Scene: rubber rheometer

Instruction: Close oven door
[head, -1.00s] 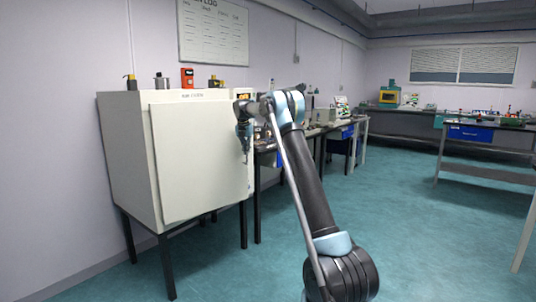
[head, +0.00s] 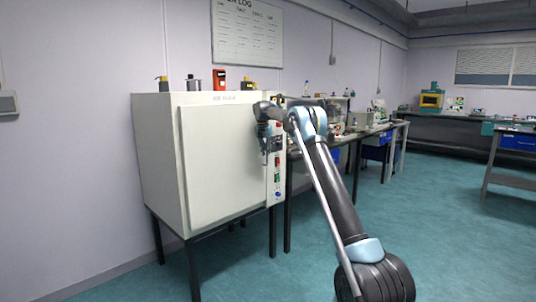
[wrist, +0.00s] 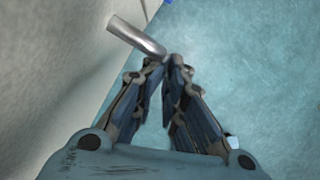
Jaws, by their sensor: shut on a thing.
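The oven (head: 160,160) is a large white box on dark legs at left in the head view. Its door (head: 222,160) lies across the front, nearly flush; I cannot tell whether it is fully shut. My gripper (head: 268,158) hangs at the door's right edge, beside the control panel. In the wrist view, a metal bar handle (wrist: 135,36) juts from the pale door surface (wrist: 50,60). My gripper (wrist: 166,62) has its fingertips close together at the handle's end, shut on it. The contact itself is partly hidden.
The control panel (head: 279,180) with coloured buttons is to the right of the door. Several small items, including an orange device (head: 219,79), stand on the oven. Benches (head: 350,140) run along the wall behind. The teal floor (head: 445,235) at right is open.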

